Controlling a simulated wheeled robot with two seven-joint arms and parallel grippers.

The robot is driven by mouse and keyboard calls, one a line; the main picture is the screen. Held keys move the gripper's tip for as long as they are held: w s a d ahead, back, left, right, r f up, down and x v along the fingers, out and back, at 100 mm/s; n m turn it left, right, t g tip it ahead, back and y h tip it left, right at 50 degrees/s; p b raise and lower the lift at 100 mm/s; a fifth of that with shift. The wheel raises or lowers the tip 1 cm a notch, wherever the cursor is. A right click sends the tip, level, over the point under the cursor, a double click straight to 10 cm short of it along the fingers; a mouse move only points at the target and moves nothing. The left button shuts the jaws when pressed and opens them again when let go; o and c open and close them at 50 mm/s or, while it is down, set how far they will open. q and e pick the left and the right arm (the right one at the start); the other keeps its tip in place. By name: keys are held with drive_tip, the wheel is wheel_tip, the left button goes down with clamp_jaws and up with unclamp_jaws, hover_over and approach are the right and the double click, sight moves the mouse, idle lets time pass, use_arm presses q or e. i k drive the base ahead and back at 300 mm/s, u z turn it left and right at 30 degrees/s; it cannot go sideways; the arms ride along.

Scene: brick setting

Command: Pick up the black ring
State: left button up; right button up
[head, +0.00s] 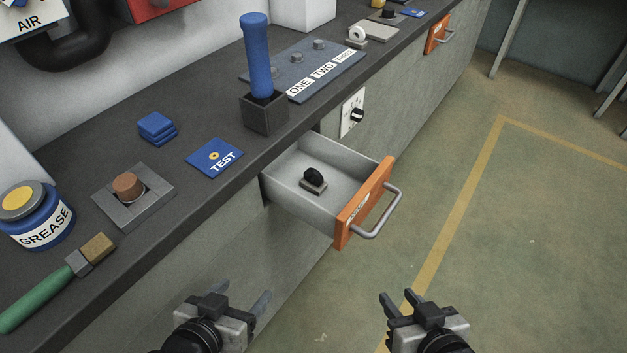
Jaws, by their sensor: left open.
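The black ring (313,175) stands upright on a small grey block (316,188) inside the pulled-out drawer (295,191). The drawer has grey walls, an orange front (364,203) and a metal handle (383,216). My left gripper (243,295) is open and empty, in front of the bench and nearer to me than the drawer. My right gripper (401,297) is to the right, over the floor, with its fingertips apart and nothing between them. Both grippers are clear of the ring and the drawer.
The floor on the right is clear.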

sight(312, 180)
drive_tip(key=k, duration=0.5)
drive_tip(key=z, duration=1.55)
drive_tip(key=i, duration=2.25)
drive_tip(key=u, duration=4.5)
